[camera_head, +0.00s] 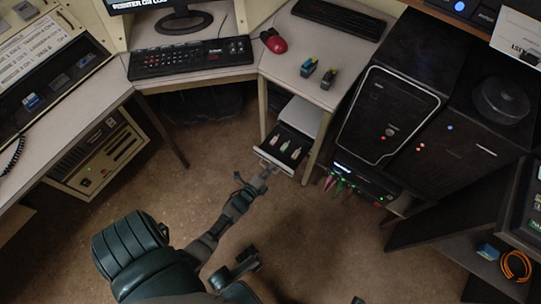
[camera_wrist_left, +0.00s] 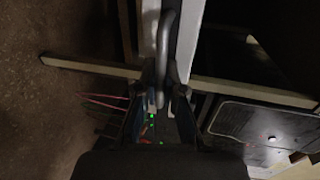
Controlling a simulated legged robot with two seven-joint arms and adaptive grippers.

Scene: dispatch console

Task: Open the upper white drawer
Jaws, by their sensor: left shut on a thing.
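The upper white drawer (camera_head: 270,157) stands pulled out from the white cabinet (camera_head: 300,116) under the desk. Its dark inside shows several small coloured items (camera_head: 283,148). My left gripper (camera_head: 260,175) is at the front of this drawer in the head view. In the wrist view my left gripper (camera_wrist_left: 163,98) is shut on a grey curved handle (camera_wrist_left: 163,45) in front of a white edge. The fingers hide part of the handle. A dark part of my body shows low in the head view; I cannot tell whether it is the right gripper.
A desk leg (camera_head: 317,150) stands close to the drawer's right side. Black computer towers (camera_head: 386,115) and a dark unit with green lights and coloured cables (camera_head: 362,182) are further right. A keyboard (camera_head: 190,57) and red mouse (camera_head: 274,40) lie above. Brown floor (camera_head: 320,240) in front is clear.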

